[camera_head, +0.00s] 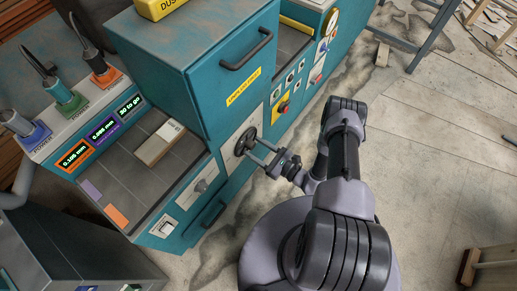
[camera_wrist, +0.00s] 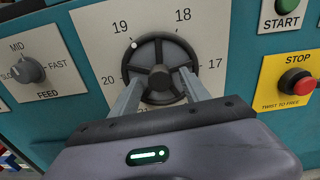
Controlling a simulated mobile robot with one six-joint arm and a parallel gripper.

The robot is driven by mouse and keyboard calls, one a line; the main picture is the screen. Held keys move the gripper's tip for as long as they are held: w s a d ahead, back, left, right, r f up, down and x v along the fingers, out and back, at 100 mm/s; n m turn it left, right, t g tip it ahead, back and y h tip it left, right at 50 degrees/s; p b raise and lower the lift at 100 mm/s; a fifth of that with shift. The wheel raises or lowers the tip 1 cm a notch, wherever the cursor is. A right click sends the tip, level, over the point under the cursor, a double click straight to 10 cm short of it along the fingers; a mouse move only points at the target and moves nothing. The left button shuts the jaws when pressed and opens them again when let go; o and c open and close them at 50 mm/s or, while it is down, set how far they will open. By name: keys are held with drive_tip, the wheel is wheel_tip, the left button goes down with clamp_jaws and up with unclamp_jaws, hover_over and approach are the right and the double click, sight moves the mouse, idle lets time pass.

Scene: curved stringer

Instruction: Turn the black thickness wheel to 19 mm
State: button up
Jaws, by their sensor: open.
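The black thickness wheel (camera_wrist: 160,50) is a spoked round handle on a white dial plate (camera_wrist: 95,35) marked from 17 to 20, with a partly hidden 21 below. A white dot on the wheel's rim sits at its upper left, pointing close to the 19 mark. In the head view the wheel (camera_head: 247,136) is on the front of the teal machine. My gripper (camera_wrist: 160,80) is open, its two fingers reaching to the left and right lower parts of the wheel. I cannot tell whether they touch it. My gripper also shows in the head view (camera_head: 260,149).
The FEED knob (camera_wrist: 30,70) is left of the wheel. The red STOP button (camera_wrist: 297,82) and green START button (camera_wrist: 287,6) are to the right. Lit displays (camera_head: 103,131) top the machine's left side. A wood block (camera_head: 160,142) lies on its bed. Open floor (camera_head: 440,150) is at right.

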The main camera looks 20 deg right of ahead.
drive_tip(key=p+v, duration=0.3)
drive_tip(key=v, duration=1.4)
drive_tip(key=shift+s, duration=0.15)
drive_tip(key=shift+d, duration=0.15)
